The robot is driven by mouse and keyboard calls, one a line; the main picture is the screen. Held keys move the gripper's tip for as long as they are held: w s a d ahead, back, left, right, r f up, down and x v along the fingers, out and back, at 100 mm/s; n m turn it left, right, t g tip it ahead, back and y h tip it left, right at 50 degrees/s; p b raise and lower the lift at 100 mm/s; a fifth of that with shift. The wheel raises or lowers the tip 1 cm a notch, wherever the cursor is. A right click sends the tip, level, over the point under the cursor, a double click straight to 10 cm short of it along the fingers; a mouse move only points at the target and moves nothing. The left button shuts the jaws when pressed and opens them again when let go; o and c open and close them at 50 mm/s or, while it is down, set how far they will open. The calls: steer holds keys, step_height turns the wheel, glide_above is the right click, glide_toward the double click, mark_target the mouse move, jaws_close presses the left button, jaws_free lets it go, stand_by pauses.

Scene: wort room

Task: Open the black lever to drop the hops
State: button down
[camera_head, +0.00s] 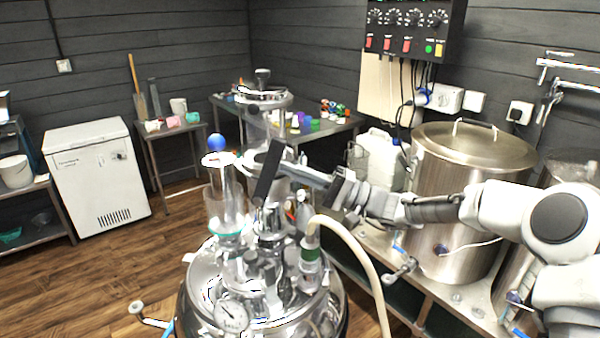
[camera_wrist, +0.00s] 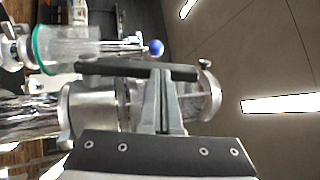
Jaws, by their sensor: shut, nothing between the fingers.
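The black lever (camera_head: 268,172) is a flat dark bar beside the clear cylinder on top of the steel vessel. In the head view it stands steeply, tilted a little. In the wrist view the lever (camera_wrist: 105,68) lies across the picture in front of the steel and glass hop holder (camera_wrist: 95,108). My gripper (camera_head: 286,170) comes in from the right, and its fingertips are at the lever. In the wrist view my gripper (camera_wrist: 160,76) is shut, with its tips overlapping the middle of the bar. I cannot tell whether they touch it. Hops are not clearly visible.
The steel vessel (camera_head: 205,290) carries a gauge (camera_head: 231,317), a glass cylinder with a blue ball (camera_head: 217,142), and a pale hose (camera_head: 362,262). A white freezer (camera_head: 98,180) is at the left.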

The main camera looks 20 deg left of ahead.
steer(key=a+r+h+p, duration=0.2)
steer(key=h, duration=0.1)
steer(key=shift+s+a+t, duration=0.15)
steer(key=shift+s+t, duration=0.15)
steer(key=shift+t, duration=0.1)
steer(key=shift+f, duration=0.1)
